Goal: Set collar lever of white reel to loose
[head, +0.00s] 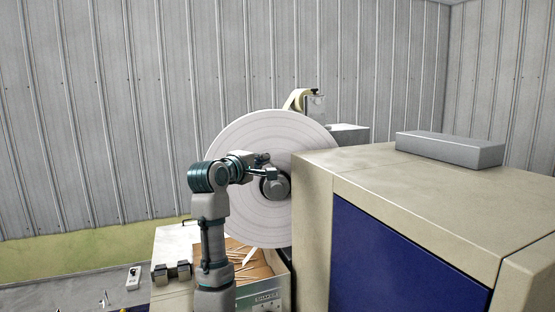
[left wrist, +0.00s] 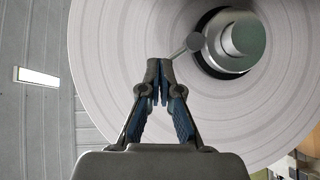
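The white reel (head: 240,135) stands upright, its round face toward me; it fills much of the left wrist view (left wrist: 110,60). At its centre is a grey collar hub (head: 275,187), which also shows in the left wrist view (left wrist: 238,38). A thin grey collar lever (left wrist: 182,48) slants down-left from a round knob beside the hub toward my fingertips. My left gripper (head: 270,166) is in front of the reel near the hub. In the left wrist view its fingertips (left wrist: 158,72) are together, close to the lever's end. I cannot tell whether they touch it.
A large beige and blue machine cabinet (head: 400,190) stands right of the reel, with a grey block (head: 450,148) on top. An open box of sticks (head: 255,265) lies below the reel. A small yellowish roll (head: 297,98) is behind the reel.

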